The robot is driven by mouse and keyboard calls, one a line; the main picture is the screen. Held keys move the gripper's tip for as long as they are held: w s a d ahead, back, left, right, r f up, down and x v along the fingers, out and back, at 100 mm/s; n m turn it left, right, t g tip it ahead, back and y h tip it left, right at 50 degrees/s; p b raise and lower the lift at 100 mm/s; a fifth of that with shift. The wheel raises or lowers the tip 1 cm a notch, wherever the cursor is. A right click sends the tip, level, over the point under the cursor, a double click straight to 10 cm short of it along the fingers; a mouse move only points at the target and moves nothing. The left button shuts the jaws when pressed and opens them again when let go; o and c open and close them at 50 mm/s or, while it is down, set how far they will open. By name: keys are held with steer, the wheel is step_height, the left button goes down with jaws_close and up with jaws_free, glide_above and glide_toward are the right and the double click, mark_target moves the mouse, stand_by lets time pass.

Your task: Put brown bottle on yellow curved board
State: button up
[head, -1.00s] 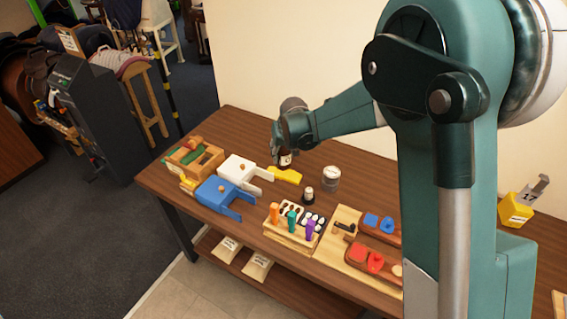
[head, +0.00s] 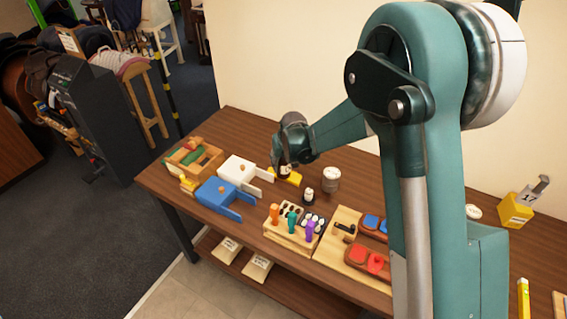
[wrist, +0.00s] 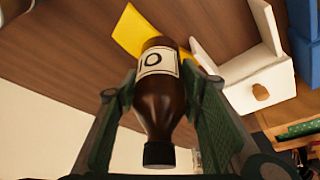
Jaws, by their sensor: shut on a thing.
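The brown bottle (wrist: 158,95) has a black cap and a white label, and it sits between the fingers of my gripper (wrist: 160,105) in the wrist view. In the head view my gripper (head: 284,162) holds the bottle (head: 285,172) near the yellow curved board (head: 295,178). My gripper is shut on the bottle. The yellow board (wrist: 140,30) lies on the table just beyond the bottle's base in the wrist view, and the bottle hides part of it. I cannot tell whether the bottle touches the board.
A white box with a drawer (head: 238,170) and a blue one (head: 216,192) stand left of the board. A tool rack (head: 290,228) is in front.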

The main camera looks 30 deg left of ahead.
steer(key=shift+f, duration=0.15)
steer(key=o, duration=1.1)
steer(key=shift+r, duration=0.25)
steer(key=shift+v, duration=5.95)
steer(key=shift+d, duration=0.15)
